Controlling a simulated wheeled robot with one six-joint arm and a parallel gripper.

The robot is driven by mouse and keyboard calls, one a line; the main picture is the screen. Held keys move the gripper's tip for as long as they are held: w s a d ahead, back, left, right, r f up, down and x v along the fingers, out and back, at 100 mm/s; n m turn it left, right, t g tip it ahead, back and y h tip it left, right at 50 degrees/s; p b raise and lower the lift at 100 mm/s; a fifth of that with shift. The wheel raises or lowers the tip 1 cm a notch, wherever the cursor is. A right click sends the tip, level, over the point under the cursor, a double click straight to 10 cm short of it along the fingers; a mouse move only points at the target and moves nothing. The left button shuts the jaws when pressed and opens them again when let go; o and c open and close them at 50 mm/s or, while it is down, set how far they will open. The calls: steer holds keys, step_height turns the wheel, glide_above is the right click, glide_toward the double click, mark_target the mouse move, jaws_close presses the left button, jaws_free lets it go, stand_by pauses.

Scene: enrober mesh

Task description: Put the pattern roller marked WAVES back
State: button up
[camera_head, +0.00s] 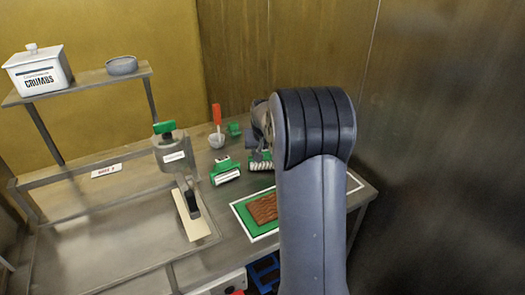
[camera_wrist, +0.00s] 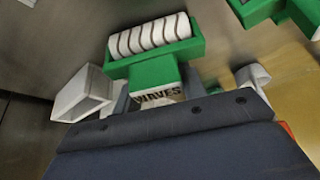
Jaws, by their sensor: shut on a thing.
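The roller marked WAVES (camera_wrist: 154,72) is a green holder with a white cylinder carrying dark wavy lines. Its WAVES label shows just in front of my gripper (camera_wrist: 157,93) in the wrist view. My gripper is shut on the green handle part, with the cylinder facing away from the wrist. In the head view the held roller (camera_head: 261,164) shows left of my arm, over the far part of the table. My arm hides much of the gripper there.
A second green roller (camera_head: 225,172) stands left of the held one. A green block (camera_head: 234,129) and a white cup (camera_head: 216,140) with a red-handled tool are behind. A green-framed mat (camera_head: 244,217) with a brown slab lies in front. A grey pot (camera_head: 172,150) and a scraper (camera_head: 187,200) are left.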

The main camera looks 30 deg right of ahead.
steer(key=o, duration=0.8)
steer(key=shift+s+f, duration=0.2)
steer(key=shift+f, duration=0.25)
steer(key=o, duration=0.4)
steer(key=shift+w+r, duration=0.1)
steer(key=shift+r, duration=0.25)
steer(key=v, duration=1.2)
steer(key=shift+w+r+p, duration=0.15)
steer(key=shift+r+p, duration=0.25)
steer(key=shift+r, duration=0.1)
